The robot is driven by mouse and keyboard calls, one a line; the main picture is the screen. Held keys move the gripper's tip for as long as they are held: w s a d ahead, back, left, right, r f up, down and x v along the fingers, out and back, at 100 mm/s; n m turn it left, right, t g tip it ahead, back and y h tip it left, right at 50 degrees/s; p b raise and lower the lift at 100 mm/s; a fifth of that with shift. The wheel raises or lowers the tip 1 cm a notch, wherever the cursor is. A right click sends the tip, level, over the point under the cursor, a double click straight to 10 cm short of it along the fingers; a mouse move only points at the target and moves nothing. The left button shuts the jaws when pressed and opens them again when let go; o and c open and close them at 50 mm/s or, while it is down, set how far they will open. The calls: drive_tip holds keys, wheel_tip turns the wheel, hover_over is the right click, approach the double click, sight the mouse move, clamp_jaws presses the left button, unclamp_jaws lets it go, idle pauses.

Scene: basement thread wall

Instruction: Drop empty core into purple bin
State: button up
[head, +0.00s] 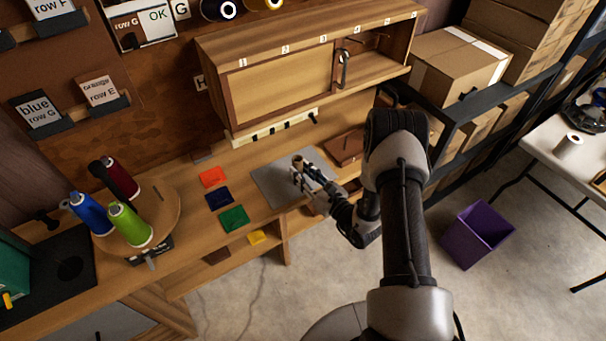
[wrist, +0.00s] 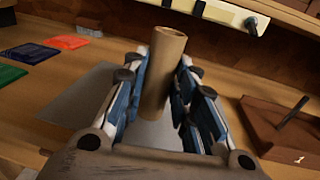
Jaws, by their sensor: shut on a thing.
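The empty core (wrist: 162,75) is a bare brown cardboard tube. My gripper (wrist: 160,92) is shut on it, with a finger on each side, and the tube stands nearly upright between them in the wrist view. In the head view my gripper (head: 307,175) is over the grey mat on the workbench, and the core (head: 297,160) shows small at its tip. I cannot tell whether the core touches the mat. The purple bin (head: 477,234) stands on the floor at the right, open at the top, well away from my gripper.
The grey mat (head: 268,186) lies on the bench, with coloured squares to its left, including a green one (head: 234,218). A brown block (head: 344,147) sits right of the mat. Thread cones (head: 130,223) stand at left. A white table (head: 560,150) is beyond the bin.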

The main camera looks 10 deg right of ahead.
drive_tip(key=shift+f, duration=0.2)
drive_tip(key=o, duration=1)
drive_tip(key=shift+r, duration=0.1)
